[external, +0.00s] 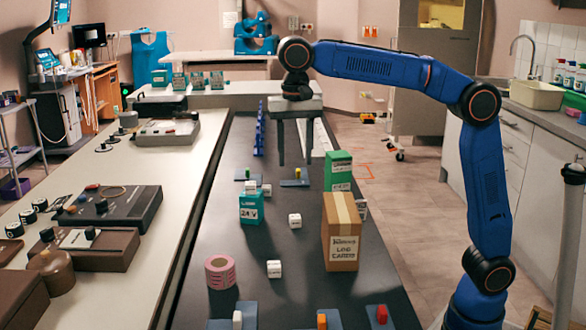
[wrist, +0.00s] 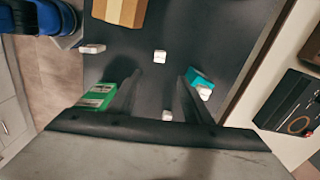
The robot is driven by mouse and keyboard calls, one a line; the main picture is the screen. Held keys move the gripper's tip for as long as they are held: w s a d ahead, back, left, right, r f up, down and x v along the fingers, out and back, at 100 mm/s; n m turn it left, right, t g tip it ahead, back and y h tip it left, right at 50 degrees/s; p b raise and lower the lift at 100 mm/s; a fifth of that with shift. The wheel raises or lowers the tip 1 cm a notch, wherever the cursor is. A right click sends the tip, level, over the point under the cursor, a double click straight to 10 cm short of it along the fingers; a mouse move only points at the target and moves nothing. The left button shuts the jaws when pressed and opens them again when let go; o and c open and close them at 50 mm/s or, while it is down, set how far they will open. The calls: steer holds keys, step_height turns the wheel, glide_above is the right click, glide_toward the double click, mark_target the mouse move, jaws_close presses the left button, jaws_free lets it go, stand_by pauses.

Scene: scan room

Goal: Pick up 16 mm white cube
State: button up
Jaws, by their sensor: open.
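Several small white cubes lie on the dark tabletop, and I cannot tell by sight which is 16 mm. One cube (external: 295,220) stands alone left of the cardboard box; the wrist view shows a lone cube (wrist: 160,56) just beyond the fingertips. Another (external: 274,268) lies nearer the camera, right of the pink tape roll. A white block (external: 362,209) shows partly behind the cardboard box. My gripper (external: 298,160) is open and empty, pointing down above the table; its fingers (wrist: 160,76) are spread apart.
A cardboard box (external: 341,232), a green box (external: 338,171) and a teal box (external: 249,208) stand near the cubes. A pink tape roll (external: 220,272) is at the left. Small blue plates with coloured blocks, including a red one (external: 382,314), line the front. Mid-table between the boxes is mostly clear.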

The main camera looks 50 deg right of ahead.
glide_above(296, 217)
steer(key=f, duration=1.1)
steer(key=shift+w+d+f, duration=0.1)
steer(key=shift+w+f, duration=0.1)
steer(key=shift+w, duration=0.1)
steer(key=shift+s+f, duration=0.2)
steer(key=shift+f, duration=2.55)
steer(key=shift+c, duration=0.3)
steer(key=c, duration=1.1)
